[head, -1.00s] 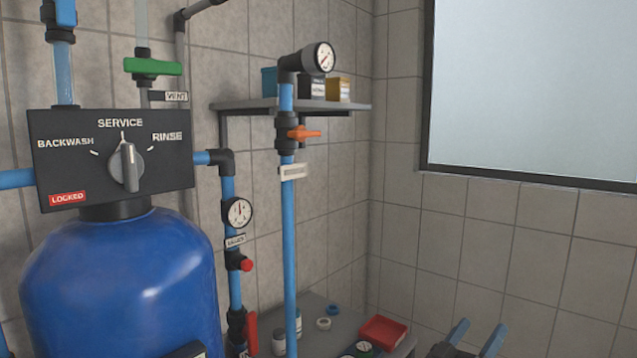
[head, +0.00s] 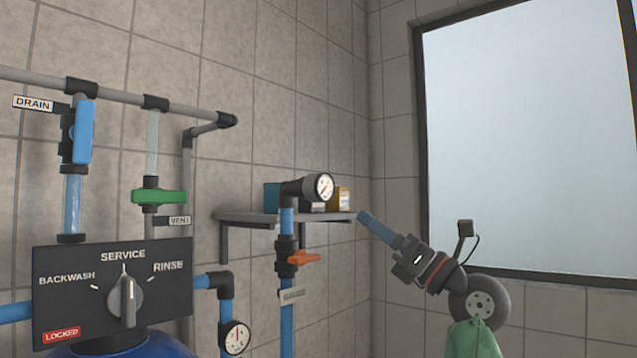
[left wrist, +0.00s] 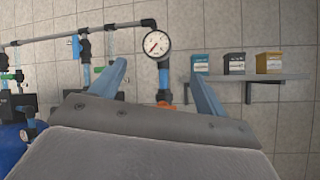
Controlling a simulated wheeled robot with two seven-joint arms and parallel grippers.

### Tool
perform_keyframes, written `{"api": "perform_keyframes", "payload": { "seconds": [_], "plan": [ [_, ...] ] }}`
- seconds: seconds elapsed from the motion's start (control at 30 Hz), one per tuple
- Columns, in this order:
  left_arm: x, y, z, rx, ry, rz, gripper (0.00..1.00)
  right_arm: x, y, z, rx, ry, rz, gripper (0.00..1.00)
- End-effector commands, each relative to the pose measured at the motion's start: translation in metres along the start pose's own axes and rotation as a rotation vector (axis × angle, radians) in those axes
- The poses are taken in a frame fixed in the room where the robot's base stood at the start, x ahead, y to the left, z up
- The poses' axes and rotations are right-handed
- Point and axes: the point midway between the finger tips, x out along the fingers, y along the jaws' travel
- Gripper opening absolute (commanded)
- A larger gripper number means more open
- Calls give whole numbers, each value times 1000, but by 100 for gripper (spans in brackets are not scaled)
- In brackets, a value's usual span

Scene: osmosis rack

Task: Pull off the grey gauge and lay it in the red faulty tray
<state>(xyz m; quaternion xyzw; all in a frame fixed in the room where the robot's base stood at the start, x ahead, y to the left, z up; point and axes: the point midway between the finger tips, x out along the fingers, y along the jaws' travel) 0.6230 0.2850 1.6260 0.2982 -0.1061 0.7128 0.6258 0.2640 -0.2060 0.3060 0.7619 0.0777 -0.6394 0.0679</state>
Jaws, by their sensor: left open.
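A round gauge with a white dial and dark grey body (head: 324,187) sits on a black elbow atop the blue upright pipe (head: 287,328). It also shows in the left wrist view (left wrist: 156,43), beyond the fingers and between them in the picture. My left gripper (head: 376,229) is raised to the right of the gauge, apart from it, with blue fingers pointing towards the shelf side. The left wrist view shows its fingers (left wrist: 160,88) spread and empty. A second white-dial gauge (head: 236,338) sits lower on another pipe. The red tray is out of view now. My right gripper is not in view.
A wall shelf (head: 240,216) with several small boxes stands behind the gauge. An orange valve handle (head: 303,257) sits below it. The control panel (head: 175,290) and pipes fill the left. The window (head: 520,130) is at the right.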

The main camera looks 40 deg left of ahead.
Motion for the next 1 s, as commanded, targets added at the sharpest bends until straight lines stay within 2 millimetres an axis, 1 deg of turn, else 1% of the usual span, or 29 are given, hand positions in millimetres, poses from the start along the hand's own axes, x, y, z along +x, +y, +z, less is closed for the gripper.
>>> {"api": "perform_keyframes", "payload": {
  "seconds": [0.03,0.1,0.2,0.3,0.4,0.53,1.0],
  "plan": [
    [15,8,11,-47,77,-13,75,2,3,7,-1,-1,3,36],
    [29,14,17,-105,183,-40,75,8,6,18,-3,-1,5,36],
    [42,21,25,-177,320,-85,75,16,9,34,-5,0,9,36],
    [50,25,34,-232,428,-131,75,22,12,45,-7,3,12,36],
    [54,28,40,-270,506,-167,75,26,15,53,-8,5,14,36],
    [56,30,44,-294,560,-195,75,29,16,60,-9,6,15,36],
    [58,30,44,-299,572,-201,75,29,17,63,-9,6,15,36]
  ]
}}
